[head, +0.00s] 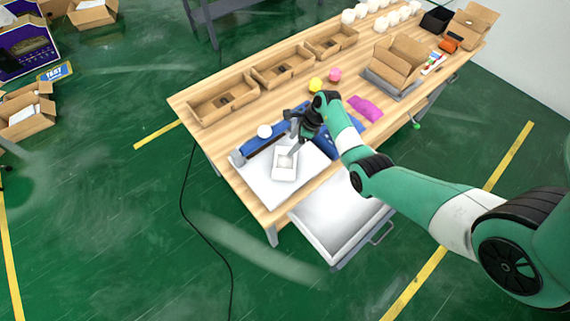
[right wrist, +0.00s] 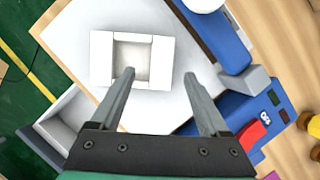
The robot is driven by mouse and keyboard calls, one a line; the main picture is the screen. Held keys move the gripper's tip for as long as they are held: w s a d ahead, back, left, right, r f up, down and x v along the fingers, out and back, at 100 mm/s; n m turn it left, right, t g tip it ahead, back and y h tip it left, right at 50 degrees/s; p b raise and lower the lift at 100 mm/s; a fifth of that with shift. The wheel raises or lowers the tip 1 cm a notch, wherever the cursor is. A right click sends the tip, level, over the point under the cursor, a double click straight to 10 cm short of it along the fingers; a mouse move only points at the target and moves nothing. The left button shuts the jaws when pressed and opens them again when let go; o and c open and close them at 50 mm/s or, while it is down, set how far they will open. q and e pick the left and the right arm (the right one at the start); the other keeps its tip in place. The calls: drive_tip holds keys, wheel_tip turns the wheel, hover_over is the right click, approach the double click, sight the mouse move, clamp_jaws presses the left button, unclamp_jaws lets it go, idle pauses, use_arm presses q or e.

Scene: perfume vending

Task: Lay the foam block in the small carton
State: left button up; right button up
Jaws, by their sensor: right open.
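The small white carton (head: 284,164) stands open on a white board (head: 263,178) at the near left end of the table. It shows from above in the right wrist view (right wrist: 102,58), flaps spread around a pale square inside. I cannot tell whether that pale square is the foam block or the bare bottom, and I make out no foam block elsewhere. My right gripper (head: 294,142) is over the carton. In the right wrist view its fingers (right wrist: 159,74) are wide apart with nothing between them, near the carton's lower right side. My left gripper is not in view.
A blue device (right wrist: 217,35) lies beside the board. A white open drawer (head: 335,223) juts out from the table's near side. Cardboard boxes (head: 223,104) line the far edge. A yellow ball (head: 315,85) and a pink cloth-like item (head: 365,108) lie farther right.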

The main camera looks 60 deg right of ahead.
sight(286, 150)
drive_tip(key=b+x, duration=0.2)
drive_tip(key=x, duration=0.3)
drive_tip(key=shift+d+b, duration=0.15)
drive_tip(key=shift+b, duration=0.25)
clamp_jaws()
